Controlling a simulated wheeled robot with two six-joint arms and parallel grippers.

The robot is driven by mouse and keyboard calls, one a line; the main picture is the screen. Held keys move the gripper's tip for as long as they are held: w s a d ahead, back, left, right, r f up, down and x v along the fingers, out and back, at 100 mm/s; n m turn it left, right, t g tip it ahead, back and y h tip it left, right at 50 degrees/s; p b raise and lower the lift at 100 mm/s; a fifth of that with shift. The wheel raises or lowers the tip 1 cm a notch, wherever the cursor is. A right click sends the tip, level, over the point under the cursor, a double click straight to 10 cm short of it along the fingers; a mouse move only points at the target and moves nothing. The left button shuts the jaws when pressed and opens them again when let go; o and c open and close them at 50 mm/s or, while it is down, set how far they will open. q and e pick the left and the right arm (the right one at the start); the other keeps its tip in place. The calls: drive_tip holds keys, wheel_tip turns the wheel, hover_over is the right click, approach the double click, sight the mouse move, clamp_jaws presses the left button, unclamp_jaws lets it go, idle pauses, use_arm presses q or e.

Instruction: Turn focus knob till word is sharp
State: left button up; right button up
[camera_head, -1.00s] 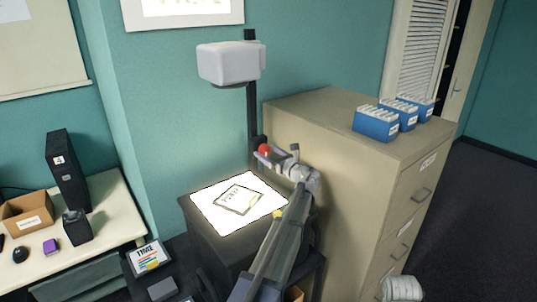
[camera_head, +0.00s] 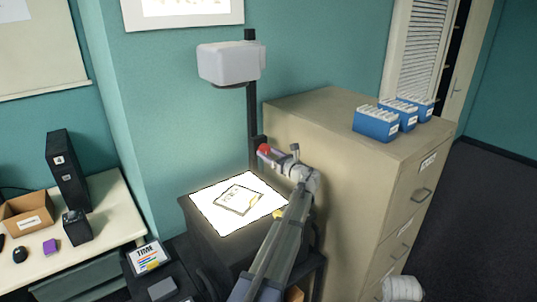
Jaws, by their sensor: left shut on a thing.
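An overhead projector stands by the wall, with a white head (camera_head: 230,63) on a dark post (camera_head: 252,110) and a bright glass stage (camera_head: 205,209). A framed transparency (camera_head: 238,200) lies on the stage; its word is too small to read. The red focus knob (camera_head: 264,149) is on the post. My left gripper (camera_head: 266,151) is shut on the knob, and its fingers partly cover it. The projected picture (camera_head: 185,7) is cut off at the top edge, so its sharpness cannot be told. My right gripper is not clearly in view.
A beige filing cabinet (camera_head: 330,120) stands close right of the projector, with blue file boxes (camera_head: 377,124) on top. At left, a desk (camera_head: 110,215) holds a cardboard box (camera_head: 28,212) and dark devices.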

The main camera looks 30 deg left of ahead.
use_arm(q)
drive_tip(key=n, duration=0.5)
drive_tip(key=shift+n, duration=0.3)
drive_tip(key=o, duration=1.4)
drive_tip(key=shift+c, duration=0.2)
drive_tip(key=shift+d, duration=0.1)
drive_tip(key=v, duration=0.7)
drive_tip(key=shift+d, duration=0.3)
drive_tip(key=shift+s, duration=0.1)
